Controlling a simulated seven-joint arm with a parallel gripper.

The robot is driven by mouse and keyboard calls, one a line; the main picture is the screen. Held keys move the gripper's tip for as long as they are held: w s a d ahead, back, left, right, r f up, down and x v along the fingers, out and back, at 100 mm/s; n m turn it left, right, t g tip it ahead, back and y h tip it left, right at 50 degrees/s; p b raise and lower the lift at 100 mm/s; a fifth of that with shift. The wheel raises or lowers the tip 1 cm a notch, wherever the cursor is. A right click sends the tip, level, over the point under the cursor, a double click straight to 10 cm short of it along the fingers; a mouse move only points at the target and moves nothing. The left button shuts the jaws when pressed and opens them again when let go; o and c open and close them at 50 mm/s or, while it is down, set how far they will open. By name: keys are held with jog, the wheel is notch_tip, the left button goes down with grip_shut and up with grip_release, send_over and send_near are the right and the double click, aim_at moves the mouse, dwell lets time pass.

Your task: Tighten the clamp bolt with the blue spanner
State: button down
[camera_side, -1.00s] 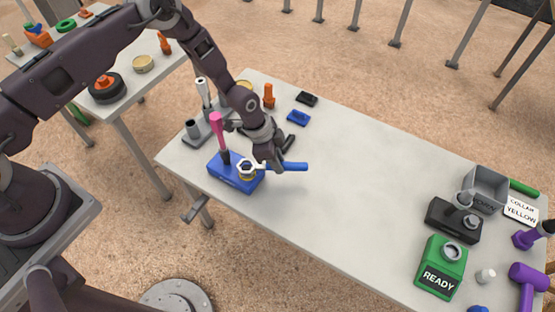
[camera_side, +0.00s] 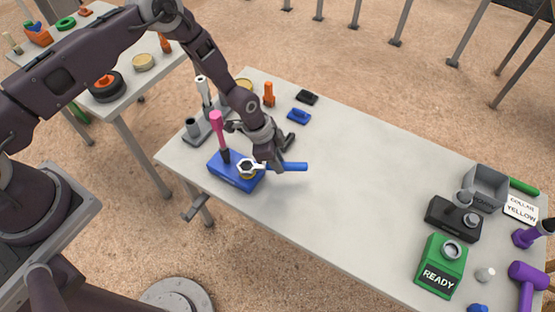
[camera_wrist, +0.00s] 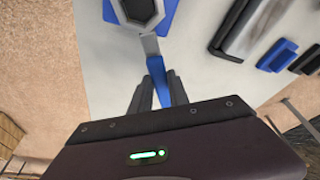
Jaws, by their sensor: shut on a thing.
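The blue spanner (camera_side: 290,166) has a blue handle and a pale metal ring head, which is over the blue clamp block (camera_side: 226,172) in the side view. My gripper (camera_side: 275,166) is shut on the spanner's handle; the wrist view shows the handle (camera_wrist: 158,82) between my two fingers. The ring head (camera_wrist: 138,10) is at the top edge of the wrist view. A brass-coloured part shows just below the head on the block. The bolt itself is hard to make out inside the ring. A pink-handled lever (camera_side: 218,130) stands up from the block.
A grey stand (camera_side: 205,130) with posts is behind the block. An orange part (camera_side: 268,95), a small blue part (camera_side: 299,116) and a black part (camera_side: 308,97) lie at the back. A green READY box (camera_side: 440,266) and grey bin (camera_side: 487,187) are at right. The table's middle is clear.

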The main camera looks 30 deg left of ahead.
jog(key=shift+f, duration=0.4)
dwell(0.6)
jog(key=s+m, duration=0.1)
jog(key=m, duration=0.1)
jog(key=s+d+m+g, duration=0.1)
jog(key=m, duration=0.1)
jog(key=shift+s, duration=0.4)
jog(key=s+m+g, duration=0.1)
jog(key=s+m, duration=0.2)
jog(key=shift+m, duration=0.4)
jog(key=shift+s+a+m+g, duration=0.25)
jog(key=shift+s+m+g, duration=0.1)
jog(key=shift+s+m, duration=0.55)
jog(key=shift+s+a+m+g, duration=0.2)
jog(key=shift+s+m+g, duration=0.25)
jog(key=shift+m, duration=0.65)
jog(key=shift+s+a+m+g+y, duration=0.25)
jog(key=shift+s+a+m, duration=0.45)
jog(key=shift+m, duration=0.5)
jog(key=shift+s+a+m+g+y, duration=0.25)
jog(key=shift+s+a+m, duration=0.4)
jog(key=shift+m, duration=0.55)
jog(key=shift+w+d+n, duration=0.3)
jog(key=shift+d+n, duration=0.25)
jog(key=shift+n, duration=0.25)
